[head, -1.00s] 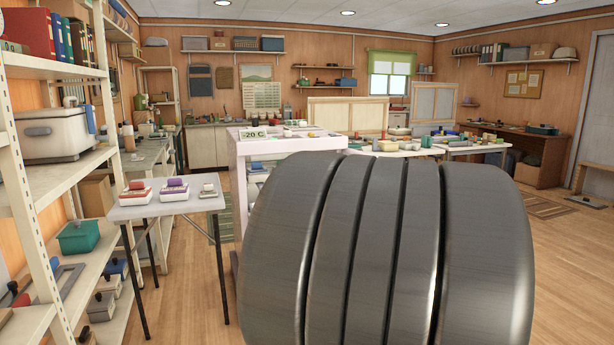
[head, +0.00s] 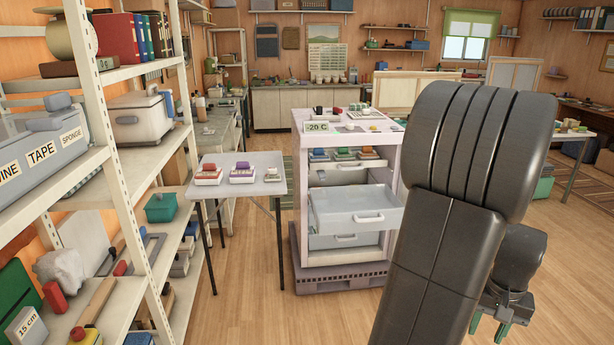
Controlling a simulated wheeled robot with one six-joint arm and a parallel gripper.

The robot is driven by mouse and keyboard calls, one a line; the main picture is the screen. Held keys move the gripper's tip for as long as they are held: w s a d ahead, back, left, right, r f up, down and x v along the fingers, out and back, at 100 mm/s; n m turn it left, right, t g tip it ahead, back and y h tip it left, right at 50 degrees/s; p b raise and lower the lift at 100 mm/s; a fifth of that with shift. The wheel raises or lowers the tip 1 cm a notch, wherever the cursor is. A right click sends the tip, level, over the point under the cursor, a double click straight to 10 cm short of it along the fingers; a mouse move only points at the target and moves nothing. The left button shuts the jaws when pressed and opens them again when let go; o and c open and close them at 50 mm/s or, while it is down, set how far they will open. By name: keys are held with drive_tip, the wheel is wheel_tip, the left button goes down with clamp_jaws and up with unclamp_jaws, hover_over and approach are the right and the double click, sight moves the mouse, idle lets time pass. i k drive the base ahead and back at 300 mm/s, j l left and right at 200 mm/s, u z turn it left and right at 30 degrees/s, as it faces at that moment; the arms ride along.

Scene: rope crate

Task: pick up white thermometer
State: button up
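A small white sign-like block (head: 318,127) with a dark reading that looks like "-20 C" stands at the front left of the top of the pale pink cabinet (head: 300,160). It may be the white thermometer, but I cannot tell for sure; no other thermometer is clear to me. My gripper (head: 489,329) hangs at the lower right, pointing down, with its two green-tipped fingers apart and nothing seen between them. It is well to the right of the cabinet and closer to me. My dark arm covers part of the room behind it.
The cabinet has a grey drawer (head: 355,208) pulled out toward me. A small grey table (head: 238,186) with red and purple labelled boxes stands left of it. Loaded shelves (head: 125,160) line the left side. Bare floor (head: 250,315) lies in front.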

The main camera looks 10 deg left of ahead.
sight(271, 175)
drive_tip(key=i+j+u, duration=0.3)
drive_tip(key=u, duration=0.15)
drive_tip(key=i+j+u, duration=0.1)
drive_tip(key=i+u, duration=0.5)
drive_tip(key=i, duration=1.15)
drive_tip(key=i+l+u, duration=0.1)
drive_tip(key=i, duration=1.25)
